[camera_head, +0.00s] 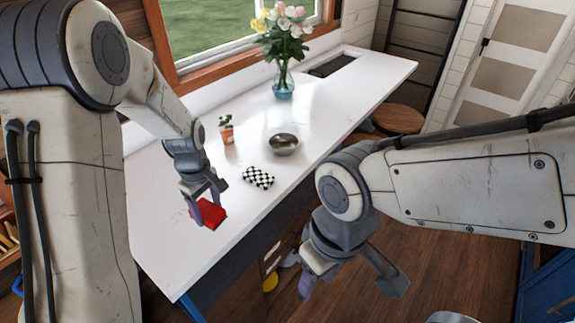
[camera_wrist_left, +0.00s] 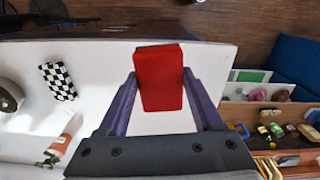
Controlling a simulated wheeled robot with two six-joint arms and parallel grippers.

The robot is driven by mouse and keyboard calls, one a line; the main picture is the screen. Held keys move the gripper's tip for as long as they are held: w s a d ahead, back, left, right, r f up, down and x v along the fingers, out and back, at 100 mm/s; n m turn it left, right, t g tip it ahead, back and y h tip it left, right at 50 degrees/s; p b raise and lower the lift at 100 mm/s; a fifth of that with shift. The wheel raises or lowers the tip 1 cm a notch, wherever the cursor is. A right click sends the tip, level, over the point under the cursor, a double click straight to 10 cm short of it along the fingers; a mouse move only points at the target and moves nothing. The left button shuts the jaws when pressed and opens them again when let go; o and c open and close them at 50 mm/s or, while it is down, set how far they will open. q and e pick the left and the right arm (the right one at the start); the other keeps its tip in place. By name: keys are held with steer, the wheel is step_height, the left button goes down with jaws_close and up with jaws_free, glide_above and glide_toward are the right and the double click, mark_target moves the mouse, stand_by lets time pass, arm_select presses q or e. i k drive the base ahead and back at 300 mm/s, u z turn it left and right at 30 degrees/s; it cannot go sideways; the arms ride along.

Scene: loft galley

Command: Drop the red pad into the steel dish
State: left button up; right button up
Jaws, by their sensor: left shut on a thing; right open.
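The red pad (camera_head: 211,214) is between the fingers of my left gripper (camera_head: 207,205), over the near part of the white counter. In the left wrist view the red pad (camera_wrist_left: 160,78) sits between both purple fingers, which are shut on it. I cannot tell how high it is above the counter. The steel dish (camera_head: 283,144) stands on the counter, up and right of the left gripper; it shows partly at the left edge of the left wrist view (camera_wrist_left: 10,97). My right gripper (camera_head: 345,282) is open and empty, in front of the counter over the floor.
A black-and-white checkered pad (camera_head: 258,177) lies between the left gripper and the dish. A small potted plant (camera_head: 227,133) stands left of the dish. A flower vase (camera_head: 283,84) stands farther back. The counter (camera_head: 165,245) around the dish is mostly clear.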

mark_target(283, 149)
steer(key=u, duration=0.05)
steer(key=k, duration=0.6)
steer(key=z, duration=1.15)
steer(key=i, duration=2.05)
steer(key=u, duration=1)
steer(key=i, duration=0.7)
steer(key=u, duration=0.7)
